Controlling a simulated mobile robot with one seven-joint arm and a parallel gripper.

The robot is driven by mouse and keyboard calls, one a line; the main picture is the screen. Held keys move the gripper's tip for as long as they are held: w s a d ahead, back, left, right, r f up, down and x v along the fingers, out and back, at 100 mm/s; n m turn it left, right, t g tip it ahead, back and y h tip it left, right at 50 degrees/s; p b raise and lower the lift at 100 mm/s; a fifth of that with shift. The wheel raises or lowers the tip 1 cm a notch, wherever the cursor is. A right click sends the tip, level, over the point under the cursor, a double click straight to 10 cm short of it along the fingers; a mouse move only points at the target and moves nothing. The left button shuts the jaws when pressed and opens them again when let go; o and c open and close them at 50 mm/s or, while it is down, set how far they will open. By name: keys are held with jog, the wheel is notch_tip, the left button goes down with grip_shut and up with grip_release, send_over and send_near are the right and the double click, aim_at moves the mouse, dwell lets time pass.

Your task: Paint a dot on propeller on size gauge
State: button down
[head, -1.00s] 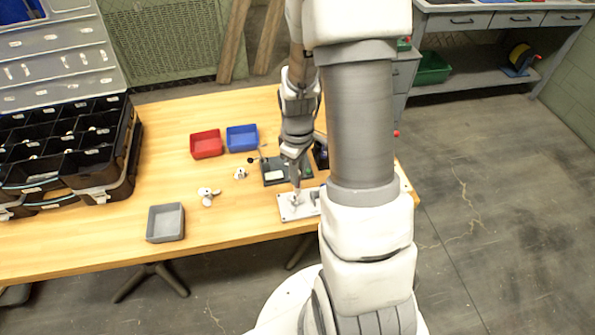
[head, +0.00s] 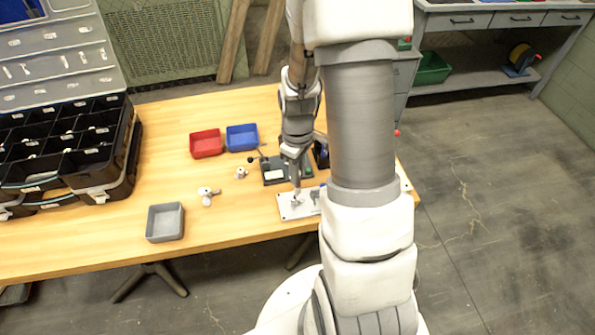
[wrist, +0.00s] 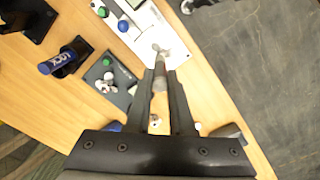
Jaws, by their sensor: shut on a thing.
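My gripper (wrist: 160,78) is shut on a slim grey-brown pen-like tool (wrist: 159,82), which points away from the wrist. In the wrist view the tool's far end is at a small grey propeller (wrist: 162,49); I cannot tell whether it touches. The propeller lies on the white size gauge plate (wrist: 147,38), which bears green and blue round pieces. In the head view my gripper (head: 296,182) is just above the plate (head: 287,211) near the table's front edge, and the propeller (head: 297,201) is partly hidden. My arm covers the plate's right part.
A dark fixture (head: 272,178) stands just behind the plate. Loose white propellers (head: 208,195), a grey bin (head: 165,223), red bin (head: 206,144) and blue bin (head: 242,138) are left. Table is clear between them.

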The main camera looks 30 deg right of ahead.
jog(key=shift+f+b, duration=0.35)
jog(key=shift+f, duration=0.05)
dwell(1.9)
jog(key=shift+r+p, duration=1.95)
jog(key=shift+r, duration=0.65)
jog(key=shift+d, duration=0.15)
